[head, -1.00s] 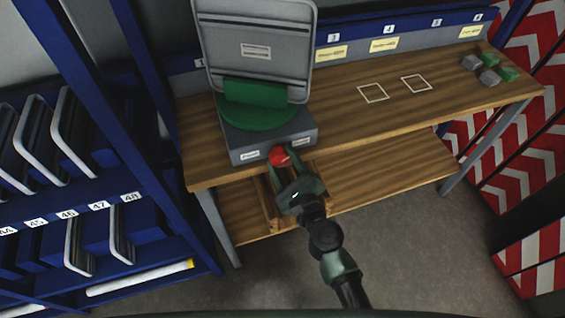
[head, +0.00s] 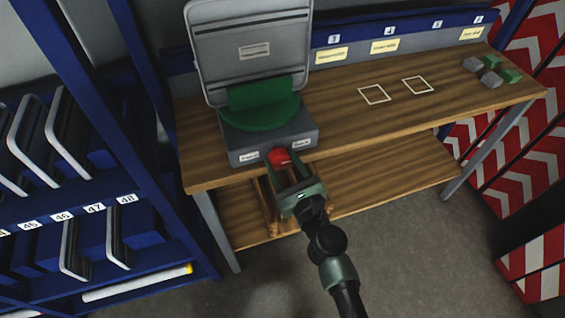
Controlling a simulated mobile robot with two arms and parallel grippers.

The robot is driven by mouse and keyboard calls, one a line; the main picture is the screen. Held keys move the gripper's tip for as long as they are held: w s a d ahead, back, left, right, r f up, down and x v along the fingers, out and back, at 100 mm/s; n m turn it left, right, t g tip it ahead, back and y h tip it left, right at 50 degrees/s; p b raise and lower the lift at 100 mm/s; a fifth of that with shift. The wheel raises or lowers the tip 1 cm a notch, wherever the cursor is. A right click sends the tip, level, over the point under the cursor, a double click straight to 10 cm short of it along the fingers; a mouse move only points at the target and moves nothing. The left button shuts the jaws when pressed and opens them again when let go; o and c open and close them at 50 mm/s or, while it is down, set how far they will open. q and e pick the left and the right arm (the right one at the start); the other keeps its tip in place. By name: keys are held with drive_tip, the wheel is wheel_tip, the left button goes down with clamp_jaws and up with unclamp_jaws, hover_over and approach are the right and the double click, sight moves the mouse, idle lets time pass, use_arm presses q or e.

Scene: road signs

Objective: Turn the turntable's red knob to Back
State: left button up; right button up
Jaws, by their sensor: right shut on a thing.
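The turntable (head: 243,150) is a grey box with a green round top (head: 262,116) on the left part of the wooden bench. A grey sign panel (head: 214,40) stands upright in the green holder on it. The red knob (head: 279,156) is on the box's front face, between two small white labels too small to read. My right gripper (head: 280,164) reaches up from below and is shut on the red knob, one finger on each side. My left gripper is not in view.
The wooden bench (head: 345,125) has two white square outlines (head: 374,94) and several grey and green blocks (head: 491,78) at the far right. A blue rack (head: 75,208) with panels stands at left. Red-white striped boards (head: 520,130) stand at right.

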drive_tip(key=shift+f, duration=0.15)
drive_tip(key=o, duration=1.4)
drive_tip(key=shift+c, duration=0.2)
drive_tip(key=b+v, duration=0.1)
drive_tip(key=v, duration=0.7)
drive_tip(key=shift+b, duration=0.3)
drive_tip(key=shift+w, duration=0.1)
